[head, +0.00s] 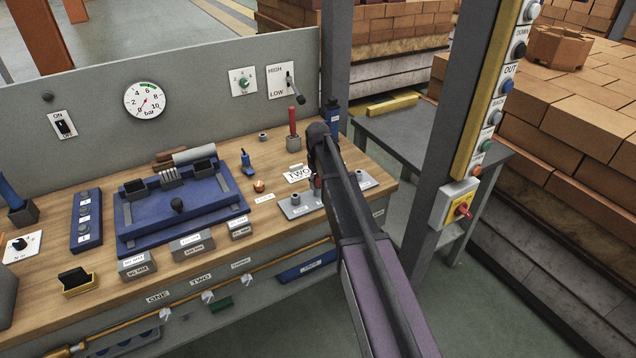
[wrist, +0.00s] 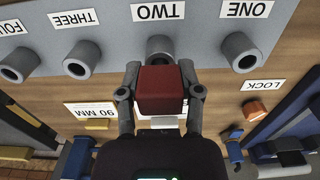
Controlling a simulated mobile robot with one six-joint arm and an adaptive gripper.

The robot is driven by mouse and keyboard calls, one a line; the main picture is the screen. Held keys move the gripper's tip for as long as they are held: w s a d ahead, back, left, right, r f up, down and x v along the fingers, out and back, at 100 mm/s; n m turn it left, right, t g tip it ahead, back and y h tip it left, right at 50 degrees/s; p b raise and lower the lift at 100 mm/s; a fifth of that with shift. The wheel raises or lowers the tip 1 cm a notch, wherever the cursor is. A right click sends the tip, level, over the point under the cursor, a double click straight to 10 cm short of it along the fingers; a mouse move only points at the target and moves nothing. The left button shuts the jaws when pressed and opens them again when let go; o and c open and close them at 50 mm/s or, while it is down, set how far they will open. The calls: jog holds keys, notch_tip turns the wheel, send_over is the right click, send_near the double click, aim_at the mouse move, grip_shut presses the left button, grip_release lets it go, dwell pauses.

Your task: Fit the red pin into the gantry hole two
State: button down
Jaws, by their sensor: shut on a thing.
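The red pin (wrist: 160,90) shows in the wrist view as a blocky red top between my fingertips. My gripper (wrist: 160,92) is shut on it. The gantry (wrist: 205,55) is a grey plate with raised round sockets labelled ONE to FOUR, upside down in this view. Hole two (wrist: 160,46) is just beyond the pin, and the pin partly overlaps its near side. The pin's lower end is hidden, so I cannot tell its height above the plate. In the head view my gripper (head: 317,172) is over the gantry plate (head: 291,209), and my arm hides much of it.
A red-handled tool stands in a grey holder (head: 294,143) behind my gripper. A small orange piece (wrist: 254,109) sits by the LOCK label. A blue fixture (head: 180,222) fills the middle of the bench. An upright post (head: 432,130) stands right of my arm.

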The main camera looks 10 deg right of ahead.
jog(key=shift+f+b, duration=0.55)
jog(key=shift+f, duration=0.05)
jog(key=shift+c, duration=0.9)
grip_release()
jog(key=shift+o, duration=0.9)
jog(key=shift+r, duration=0.15)
jog(key=shift+r+p, duration=2.95)
jog(key=shift+p, duration=0.15)
jog(key=shift+s, duration=0.1)
jog(key=s+m, duration=0.3)
jog(key=s, duration=2.5)
jog(key=shift+s+a+m, duration=0.2)
jog(key=shift+s+m, duration=0.1)
jog(key=shift+s, duration=0.05)
